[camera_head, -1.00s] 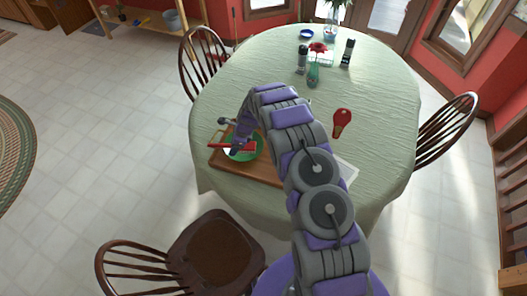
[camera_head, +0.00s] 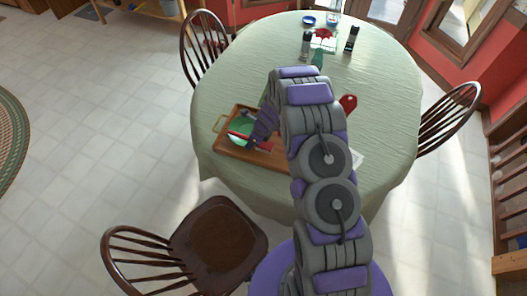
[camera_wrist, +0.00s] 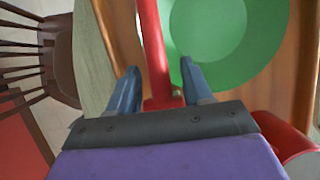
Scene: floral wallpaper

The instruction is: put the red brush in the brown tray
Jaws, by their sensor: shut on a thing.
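The brown tray (camera_head: 268,159) lies on the near left part of the round table. A green bowl (camera_head: 238,127) sits on it and also shows in the wrist view (camera_wrist: 215,45). My gripper (camera_head: 262,130) is low over the tray. In the wrist view my gripper (camera_wrist: 160,80) has its fingers on either side of the red brush's handle (camera_wrist: 153,45) and is shut on it. The red brush (camera_head: 240,136) lies across the near side of the bowl in the picture. Whether it touches bowl or tray cannot be told.
The table (camera_head: 225,85) has a pale green cloth. A red rounded object (camera_head: 348,103) is right of my arm, partly hidden. Dark bottles (camera_head: 352,38), a vase with a red flower (camera_head: 322,36) and a blue dish (camera_head: 309,20) stand at the back. A chair (camera_head: 217,240) is close in front.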

